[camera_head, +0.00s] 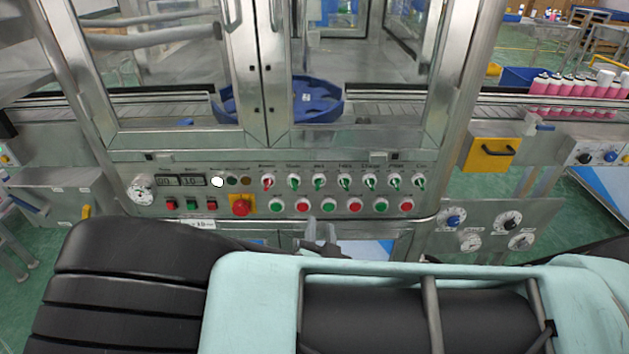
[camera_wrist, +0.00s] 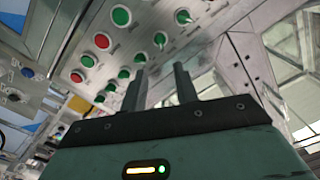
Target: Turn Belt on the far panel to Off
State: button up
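The front control panel (camera_head: 170,207) below the glass enclosure has a row of rotary switches with small labels, too blurred to read surely. The leftmost switch (camera_head: 267,182) is red; the others are green, among them the third switch (camera_head: 319,182). Which one is Belt I cannot tell for certain. My gripper (camera_head: 320,229) is in front of the panel's lower edge, below the button row. In the wrist view my gripper (camera_wrist: 160,77) has its two fingers apart with nothing between them. Green switches (camera_wrist: 160,39) lie beyond the fingertips, apart from them.
Red and green push buttons (camera_head: 355,205) run under the switches. A red emergency button (camera_head: 241,205) sits on a yellow plate at left. A lower right panel (camera_head: 540,215) carries gauges and knobs. Pink bottles (camera_head: 570,87) stand on the conveyor at right. A blue round part (camera_head: 310,100) is inside the enclosure.

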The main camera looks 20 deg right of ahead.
aim_at(319, 188)
jog(key=p+x, duration=0.2)
jog(key=x, duration=1.1)
grip_shut()
